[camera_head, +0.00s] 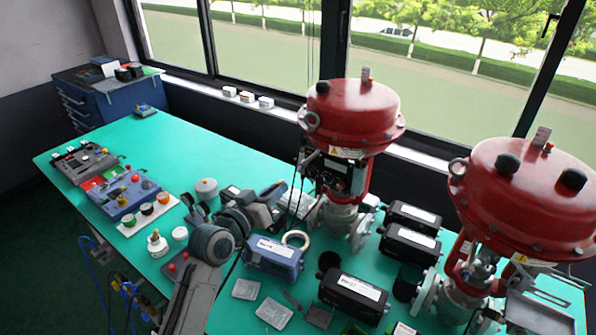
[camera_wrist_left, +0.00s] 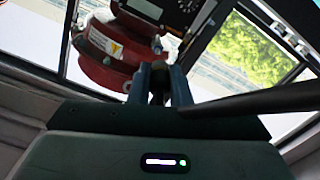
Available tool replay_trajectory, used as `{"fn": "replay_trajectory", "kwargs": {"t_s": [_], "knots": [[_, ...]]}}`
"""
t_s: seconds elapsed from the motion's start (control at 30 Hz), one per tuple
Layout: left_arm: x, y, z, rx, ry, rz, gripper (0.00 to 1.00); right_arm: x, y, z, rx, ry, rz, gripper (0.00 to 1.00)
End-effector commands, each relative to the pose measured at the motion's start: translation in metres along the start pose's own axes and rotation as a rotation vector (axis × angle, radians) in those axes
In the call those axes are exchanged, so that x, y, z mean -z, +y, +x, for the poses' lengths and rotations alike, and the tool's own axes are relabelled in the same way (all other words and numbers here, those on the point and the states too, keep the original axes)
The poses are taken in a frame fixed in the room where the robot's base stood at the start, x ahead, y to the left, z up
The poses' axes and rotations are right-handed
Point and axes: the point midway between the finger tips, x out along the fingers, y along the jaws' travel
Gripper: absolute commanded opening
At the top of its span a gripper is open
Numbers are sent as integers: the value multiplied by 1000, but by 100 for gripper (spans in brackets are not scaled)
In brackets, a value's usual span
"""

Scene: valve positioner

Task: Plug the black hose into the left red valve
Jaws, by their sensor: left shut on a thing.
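The left red valve (camera_head: 350,115) stands upright on the table, with a dark positioner box on its front below the red dome. Its red body also shows tilted in the left wrist view (camera_wrist_left: 105,50). My left gripper (camera_head: 284,192) is in front of this valve, left of its lower body. In the left wrist view its blue-grey fingers (camera_wrist_left: 160,84) are shut on the black hose (camera_wrist_left: 258,100), which runs off to the right edge. The gripped hose end is small and dark there, and I cannot tell whether it touches the valve. My right gripper is out of view.
A second red valve (camera_head: 525,195) stands at the right. Black boxes (camera_head: 355,293), a blue box (camera_head: 273,257) and a tape ring (camera_head: 295,239) lie near my left arm. Small devices (camera_head: 125,193) sit at the left. The table's far left (camera_head: 180,135) is mostly clear.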

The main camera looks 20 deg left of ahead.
Motion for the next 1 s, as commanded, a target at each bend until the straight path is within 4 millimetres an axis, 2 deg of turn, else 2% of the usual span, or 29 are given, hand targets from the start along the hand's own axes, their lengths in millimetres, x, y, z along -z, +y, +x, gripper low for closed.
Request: {"fn": "replay_trajectory", "kwargs": {"t_s": [0.2, 0.33, 0.5, 0.77, 1.0], "knots": [[0, 0, 4, -7, 16, -1, 0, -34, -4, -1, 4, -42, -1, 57], [-1, 0, 14, -6, 15, -2, 0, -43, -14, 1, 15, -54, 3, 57], [0, 0, 30, -7, 15, -1, 0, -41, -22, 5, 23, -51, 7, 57], [0, 0, 49, -6, 15, 0, 0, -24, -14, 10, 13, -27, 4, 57], [1, 1, 54, -6, 13, 0, 0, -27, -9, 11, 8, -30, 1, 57]]}}
